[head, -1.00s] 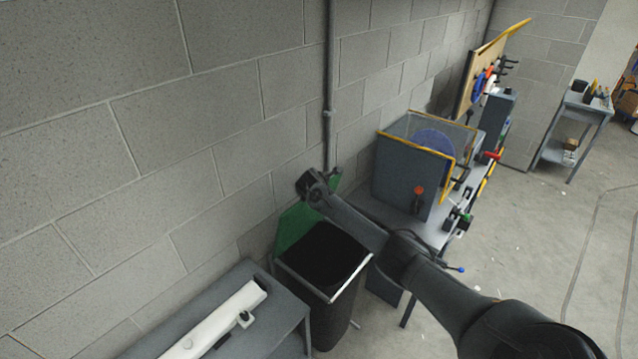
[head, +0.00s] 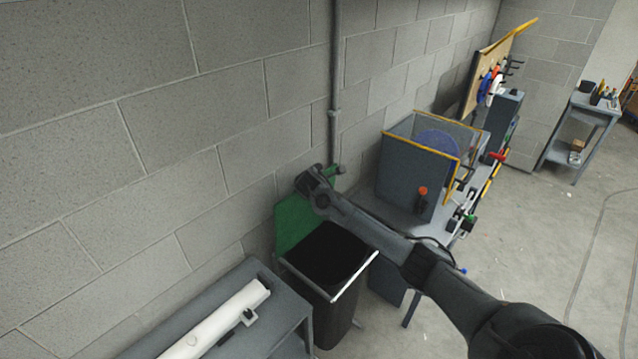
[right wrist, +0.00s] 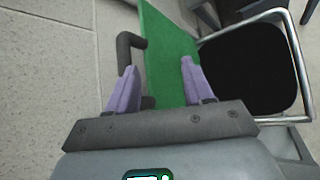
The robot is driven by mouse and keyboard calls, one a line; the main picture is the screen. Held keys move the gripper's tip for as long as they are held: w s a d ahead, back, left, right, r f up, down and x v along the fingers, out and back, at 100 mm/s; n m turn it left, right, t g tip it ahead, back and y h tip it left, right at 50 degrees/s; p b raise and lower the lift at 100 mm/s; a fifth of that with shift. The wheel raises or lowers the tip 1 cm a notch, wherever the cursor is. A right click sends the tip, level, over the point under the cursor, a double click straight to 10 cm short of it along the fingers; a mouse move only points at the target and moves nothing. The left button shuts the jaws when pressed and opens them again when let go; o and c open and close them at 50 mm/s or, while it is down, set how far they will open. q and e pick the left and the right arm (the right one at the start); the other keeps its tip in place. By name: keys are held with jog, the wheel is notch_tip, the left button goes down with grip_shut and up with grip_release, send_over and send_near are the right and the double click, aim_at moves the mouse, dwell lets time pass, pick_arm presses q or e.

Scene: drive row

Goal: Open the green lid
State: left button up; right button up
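The green lid (head: 293,222) stands raised at the back of a dark bin (head: 330,310), by the wall, and the bin's black mouth is uncovered. My right gripper (right wrist: 157,78) is at the lid's upper part, and my right arm hides part of the lid in the head view. In the right wrist view the two purple fingers are apart with the green lid (right wrist: 170,50) beyond and between them. A dark bent handle (right wrist: 126,42) on the lid's edge is by the left-hand finger; I cannot tell whether they touch. My left gripper is not in view.
The block wall (head: 160,150) is close behind the lid, with a vertical pipe (head: 333,100). A grey table (head: 165,325) with a white long part stands left of the bin. A bench with a yellow-edged machine (head: 408,175) stands to the right. Open floor lies further right.

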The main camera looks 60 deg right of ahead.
jog(key=shift+v, duration=2.1)
